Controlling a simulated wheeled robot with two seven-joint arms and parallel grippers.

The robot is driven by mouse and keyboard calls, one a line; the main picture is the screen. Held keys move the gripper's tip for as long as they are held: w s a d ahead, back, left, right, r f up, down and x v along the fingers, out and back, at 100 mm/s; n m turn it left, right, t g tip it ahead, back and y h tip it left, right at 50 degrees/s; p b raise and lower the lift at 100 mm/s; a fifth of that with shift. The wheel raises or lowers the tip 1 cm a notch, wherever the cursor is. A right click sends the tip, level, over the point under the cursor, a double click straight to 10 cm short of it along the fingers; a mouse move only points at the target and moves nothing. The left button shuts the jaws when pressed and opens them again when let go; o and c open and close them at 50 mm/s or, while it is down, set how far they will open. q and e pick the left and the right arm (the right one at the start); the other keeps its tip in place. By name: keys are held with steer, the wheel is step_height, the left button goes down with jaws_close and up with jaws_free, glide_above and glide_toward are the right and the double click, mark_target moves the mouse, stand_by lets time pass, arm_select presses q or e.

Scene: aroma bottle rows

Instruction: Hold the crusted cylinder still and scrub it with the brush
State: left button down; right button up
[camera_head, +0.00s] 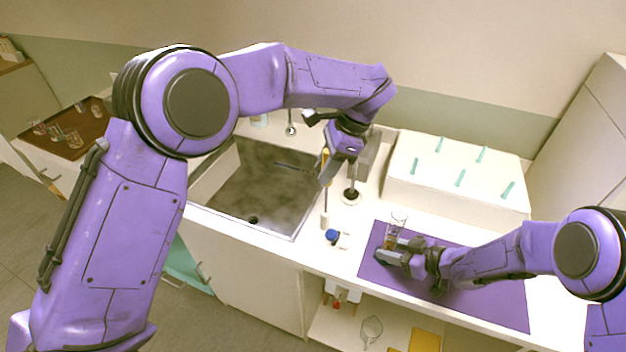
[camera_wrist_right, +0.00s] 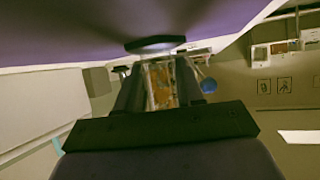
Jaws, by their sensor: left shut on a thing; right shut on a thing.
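The crusted cylinder (camera_head: 395,228) is a clear glass with a brownish-orange crust low inside, standing over the purple mat (camera_head: 480,290). My right gripper (camera_head: 388,251) is shut on it from the side, low on its wall. In the right wrist view the cylinder (camera_wrist_right: 161,84) shows its orange crust between the two fingers (camera_wrist_right: 158,90). The brush (camera_head: 325,200) has a yellow upper handle, a thin shaft and a pale lower end. It hangs upright in my left gripper (camera_head: 328,172), left of the cylinder and apart from it. The gripper partly hides the handle.
A sink (camera_head: 262,185) lies left of the brush. A white drying rack (camera_head: 455,185) with several teal pegs stands behind the mat. A dark rod on a round base (camera_head: 350,195) and a small blue-capped item (camera_head: 332,236) are nearby. Several glasses stand on a brown tray (camera_head: 85,140) far left.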

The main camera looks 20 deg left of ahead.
arm_select(q)
steer(key=d+r+m+t+h, duration=0.2)
steer(key=d+r+m, duration=0.7)
steer(key=m, duration=0.7)
steer(key=d+r+m+t+h, duration=0.3)
steer(key=d+r+m+h, duration=0.2)
steer(key=m, duration=1.2)
steer(key=d+r, duration=0.3)
steer(key=r, duration=0.1)
steer(key=shift+w+d+r+m, duration=0.2)
steer(key=shift+d+r+m, duration=0.1)
steer(key=shift+d, duration=0.1)
steer(key=shift+f, duration=2.2)
steer(key=shift+f, duration=1.8)
